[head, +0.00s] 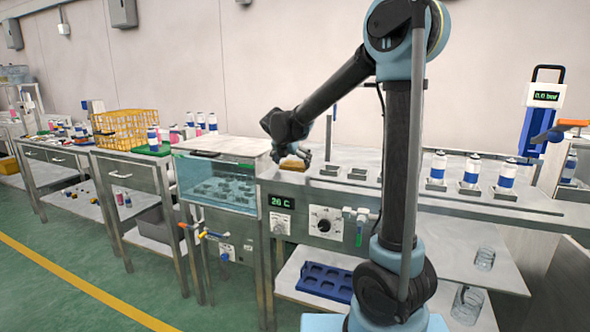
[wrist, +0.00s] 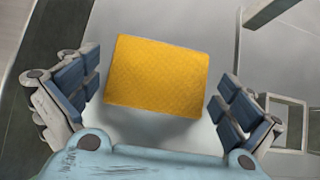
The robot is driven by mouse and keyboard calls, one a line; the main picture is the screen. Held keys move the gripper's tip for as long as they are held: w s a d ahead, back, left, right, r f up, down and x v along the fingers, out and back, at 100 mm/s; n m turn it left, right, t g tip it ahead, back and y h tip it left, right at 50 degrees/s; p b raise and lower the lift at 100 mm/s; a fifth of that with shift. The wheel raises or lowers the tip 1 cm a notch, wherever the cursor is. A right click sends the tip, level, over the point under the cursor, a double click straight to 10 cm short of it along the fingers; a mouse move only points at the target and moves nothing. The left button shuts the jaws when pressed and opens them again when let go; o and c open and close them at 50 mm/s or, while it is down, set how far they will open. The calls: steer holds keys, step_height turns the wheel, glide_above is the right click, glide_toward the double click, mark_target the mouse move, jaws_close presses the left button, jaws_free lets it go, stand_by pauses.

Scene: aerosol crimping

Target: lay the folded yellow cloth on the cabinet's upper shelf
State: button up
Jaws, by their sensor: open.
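The folded yellow cloth (wrist: 156,77) shows in the wrist view as a flat, quilted, nearly square pad on a light grey surface. My gripper (wrist: 164,105) is open, with one blue-padded finger on each side of the cloth; both fingers look apart from it. I cannot make out the cabinet's upper shelf in either view.
The steel bench (head: 405,195) carries small metal holders and several white-and-blue cans (head: 470,172) at right. The glass-fronted water bath (head: 215,185) is left of my gripper. A yellow crate (head: 126,128) stands farther left. A blue rack (head: 326,282) lies on the lower shelf.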

mark_target(294, 164)
steer(key=shift+w+d+f, duration=0.1)
steer(key=shift+w+f, duration=0.15)
steer(key=shift+f, duration=0.05)
steer(key=c, duration=0.8)
step_height(294, 164, up, 10)
